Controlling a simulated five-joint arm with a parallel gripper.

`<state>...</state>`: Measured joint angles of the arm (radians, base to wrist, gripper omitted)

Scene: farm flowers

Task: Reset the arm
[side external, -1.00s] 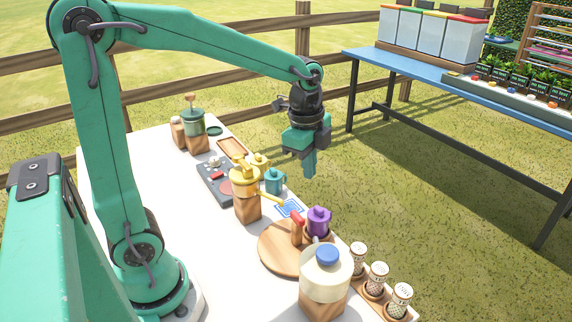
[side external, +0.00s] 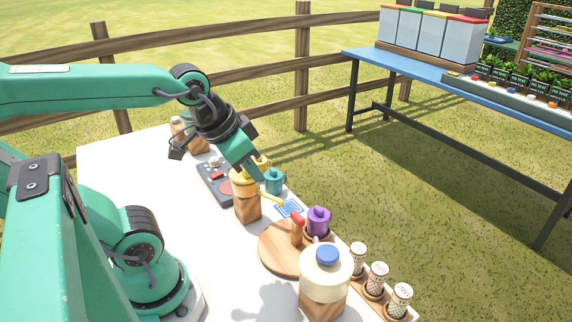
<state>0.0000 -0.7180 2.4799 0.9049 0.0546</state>
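My gripper (side external: 246,160) is above the far part of the white table (side external: 130,190), tilted down and to the right. Its fingers reach in front of a yellow item near a yellow-topped wooden block (side external: 246,199). I cannot tell whether the fingers touch it, and I cannot tell whether they are open or shut. No held object can be made out.
A dark control panel (side external: 213,183), a teal pot (side external: 274,181), a purple pot (side external: 318,220), a round wooden board (side external: 277,250), a cream jar with blue lid (side external: 326,274) and patterned shakers (side external: 377,277) crowd the table's right side. A blue table (side external: 420,68) stands beyond.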

